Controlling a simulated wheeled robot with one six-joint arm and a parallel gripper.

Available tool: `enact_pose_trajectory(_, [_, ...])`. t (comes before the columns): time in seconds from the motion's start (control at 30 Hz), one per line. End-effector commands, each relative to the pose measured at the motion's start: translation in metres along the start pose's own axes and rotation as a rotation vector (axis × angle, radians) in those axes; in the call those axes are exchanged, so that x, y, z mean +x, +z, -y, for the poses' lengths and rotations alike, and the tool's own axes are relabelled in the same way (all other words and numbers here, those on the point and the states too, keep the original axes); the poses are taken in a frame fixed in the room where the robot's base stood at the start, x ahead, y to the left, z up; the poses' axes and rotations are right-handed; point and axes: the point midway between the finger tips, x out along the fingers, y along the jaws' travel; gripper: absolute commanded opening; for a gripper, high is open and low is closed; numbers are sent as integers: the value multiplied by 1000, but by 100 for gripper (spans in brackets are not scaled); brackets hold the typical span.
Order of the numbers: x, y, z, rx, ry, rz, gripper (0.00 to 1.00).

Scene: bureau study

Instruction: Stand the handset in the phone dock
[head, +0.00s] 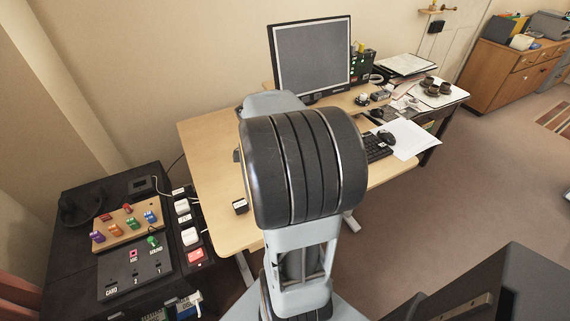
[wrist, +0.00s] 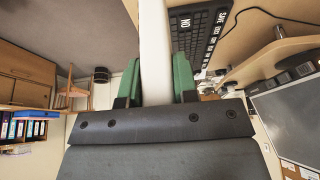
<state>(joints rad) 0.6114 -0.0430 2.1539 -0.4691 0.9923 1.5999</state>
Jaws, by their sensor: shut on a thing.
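In the wrist view my gripper (wrist: 157,82) has green finger pads pressed on both sides of a long white object (wrist: 155,45), which I take to be the handset. It runs from between the pads to the top edge of the picture, so its far end is out of view. In the head view my arm's large dark joint hides the gripper and the handset. A small black block with a pale face (head: 240,206) sits at the desk's left front part; I cannot tell whether it is the phone dock.
A black cabinet with a control panel (head: 135,270) stands at the left. The desk's left part is mostly bare.

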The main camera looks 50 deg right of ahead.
Motion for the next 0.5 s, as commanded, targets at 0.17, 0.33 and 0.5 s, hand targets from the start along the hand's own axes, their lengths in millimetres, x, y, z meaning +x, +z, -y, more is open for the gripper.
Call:
enact_pose_trajectory(0.17, [30, -1, 37, -3, 5, 2, 7])
enact_pose_trajectory(0.33, [54, 2, 57, -2, 2, 1, 7])
enact_pose_trajectory(0.5, [66, 4, 67, 0, 0, 1, 7])
